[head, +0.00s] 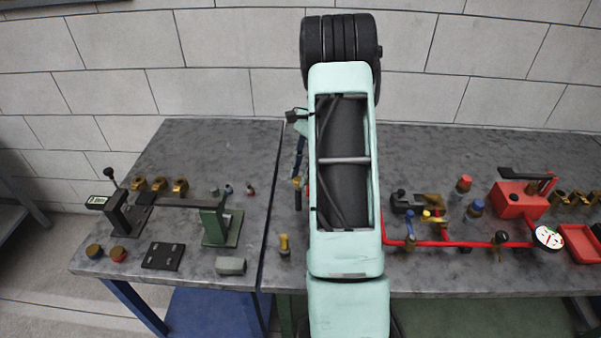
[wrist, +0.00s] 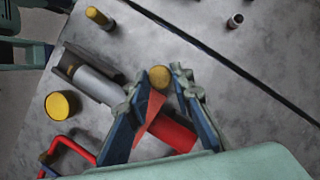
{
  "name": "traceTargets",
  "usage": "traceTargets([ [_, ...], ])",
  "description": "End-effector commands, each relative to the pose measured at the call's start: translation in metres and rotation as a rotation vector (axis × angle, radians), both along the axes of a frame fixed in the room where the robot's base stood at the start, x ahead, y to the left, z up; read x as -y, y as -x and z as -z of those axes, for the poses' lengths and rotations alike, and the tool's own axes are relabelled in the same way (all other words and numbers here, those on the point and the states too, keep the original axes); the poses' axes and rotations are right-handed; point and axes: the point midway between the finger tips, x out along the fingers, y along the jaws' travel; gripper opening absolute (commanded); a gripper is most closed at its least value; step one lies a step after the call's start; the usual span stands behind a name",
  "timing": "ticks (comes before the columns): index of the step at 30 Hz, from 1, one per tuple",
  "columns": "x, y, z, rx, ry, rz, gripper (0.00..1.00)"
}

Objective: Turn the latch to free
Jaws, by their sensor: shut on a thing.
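In the wrist view my gripper (wrist: 157,92) has its two blue fingers on either side of a red lever (wrist: 151,106), which I take to be the latch. It is shut on this lever. A round brass-coloured knob (wrist: 159,77) shows between the fingertips; whether it belongs to the lever I cannot tell. A red body (wrist: 172,134) lies below and behind the fingers, partly covered by them. A grey cylinder (wrist: 98,84) in a dark bracket lies left of the fingers. In the head view my own arm hides the gripper and the lever.
A yellow cap (wrist: 60,104), a red pipe (wrist: 70,146) and a yellow-topped post (wrist: 98,16) stand around the gripper. In the head view a red box (head: 515,199) and a gauge (head: 547,237) stand right of my arm. A green-based fixture (head: 221,227) stands left.

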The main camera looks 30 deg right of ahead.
Motion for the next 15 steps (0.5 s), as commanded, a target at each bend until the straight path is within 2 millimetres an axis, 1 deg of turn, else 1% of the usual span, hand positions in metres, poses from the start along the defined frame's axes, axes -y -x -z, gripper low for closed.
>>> traceTargets([
  [4, 0.0001, 0.0000, 0.0000, 0.000, 0.000, -0.001, 0.00],
  [5, 0.0001, 0.0000, 0.0000, 0.000, 0.000, -0.001, 0.23],
  [9, 0.0000, 0.0000, 0.0001, 0.000, 0.000, 0.000, 0.39],
  [15, -0.0001, 0.0001, 0.0001, 0.000, 0.000, 0.001, 0.39],
])
